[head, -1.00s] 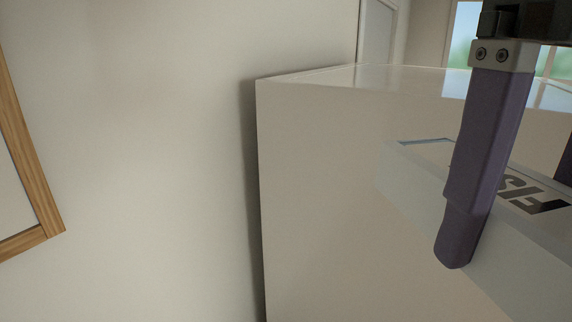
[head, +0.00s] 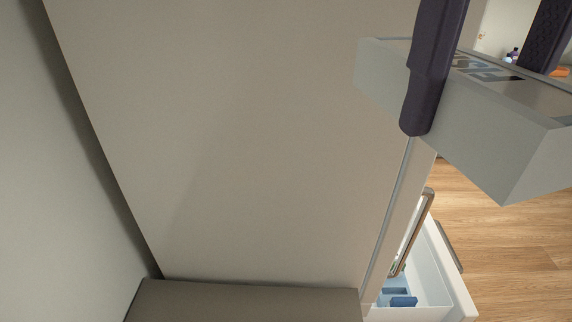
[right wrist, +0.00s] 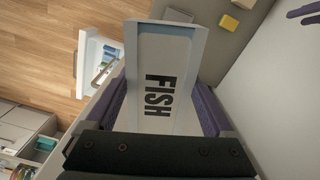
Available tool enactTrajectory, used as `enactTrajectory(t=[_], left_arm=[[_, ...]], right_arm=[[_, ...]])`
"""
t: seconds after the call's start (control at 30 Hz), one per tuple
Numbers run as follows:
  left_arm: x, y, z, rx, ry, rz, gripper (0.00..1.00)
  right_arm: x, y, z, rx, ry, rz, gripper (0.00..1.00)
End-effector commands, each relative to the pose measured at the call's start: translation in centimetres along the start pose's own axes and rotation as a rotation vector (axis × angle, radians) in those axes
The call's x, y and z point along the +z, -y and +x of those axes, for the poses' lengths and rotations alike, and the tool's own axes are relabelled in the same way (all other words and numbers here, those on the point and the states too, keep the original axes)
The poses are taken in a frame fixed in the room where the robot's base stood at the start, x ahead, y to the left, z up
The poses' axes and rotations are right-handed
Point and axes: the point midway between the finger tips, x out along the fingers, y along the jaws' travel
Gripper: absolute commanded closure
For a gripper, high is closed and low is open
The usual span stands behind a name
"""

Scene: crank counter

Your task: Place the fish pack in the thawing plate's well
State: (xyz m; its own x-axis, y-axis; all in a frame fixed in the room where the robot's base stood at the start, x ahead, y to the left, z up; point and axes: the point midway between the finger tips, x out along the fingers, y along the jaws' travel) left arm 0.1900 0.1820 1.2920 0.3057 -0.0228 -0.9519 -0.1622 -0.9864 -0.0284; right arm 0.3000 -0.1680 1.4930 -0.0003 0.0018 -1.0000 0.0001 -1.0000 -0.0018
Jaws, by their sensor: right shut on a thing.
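The fish pack (head: 455,125) is a pale grey box with dark FISH lettering on its top face. It is at the upper right in the head view, and in the right wrist view the pack (right wrist: 165,75) fills the middle. My right gripper (head: 478,85) is shut on it, with one purple finger on each side. The pack is held in the air in front of a large plain panel. In the right wrist view my right gripper (right wrist: 162,108) shows both fingers beside the pack. I cannot make out the thawing plate in either view. My left gripper is not in view.
A large beige panel (head: 250,130) fills the middle of the head view. An open white drawer (head: 455,275) with blue things inside is at the lower right, above wooden floor (head: 500,225). A yellow block (right wrist: 228,22) shows at the top of the right wrist view.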

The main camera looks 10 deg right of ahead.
Motion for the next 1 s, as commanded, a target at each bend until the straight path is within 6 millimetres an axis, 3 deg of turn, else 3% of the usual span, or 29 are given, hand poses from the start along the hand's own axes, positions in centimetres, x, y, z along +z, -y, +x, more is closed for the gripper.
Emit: enactTrajectory(t=[0.03, 0.37, 0.5, 0.7, 0.8, 1.0], left_arm=[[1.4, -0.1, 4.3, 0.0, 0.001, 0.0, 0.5], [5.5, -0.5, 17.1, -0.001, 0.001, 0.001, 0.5], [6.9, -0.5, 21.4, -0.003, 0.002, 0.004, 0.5], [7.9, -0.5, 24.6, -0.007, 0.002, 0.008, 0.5], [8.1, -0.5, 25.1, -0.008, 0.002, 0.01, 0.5], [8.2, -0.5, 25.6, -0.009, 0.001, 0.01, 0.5]], right_arm=[[-0.3, 0.0, 4.4, 0.0, -0.001, 0.002, 0.89], [-2.0, 0.2, 17.8, 0.001, -0.001, 0.003, 0.89], [-2.9, 1.9, 25.1, 0.007, -0.006, 0.024, 0.89], [-2.8, 5.5, 34.6, 0.003, -0.012, 0.13, 0.89], [-2.1, 6.8, 37.5, -0.002, -0.006, 0.196, 0.89], [-1.2, 7.8, 40.5, -0.002, 0.002, 0.276, 0.89]])
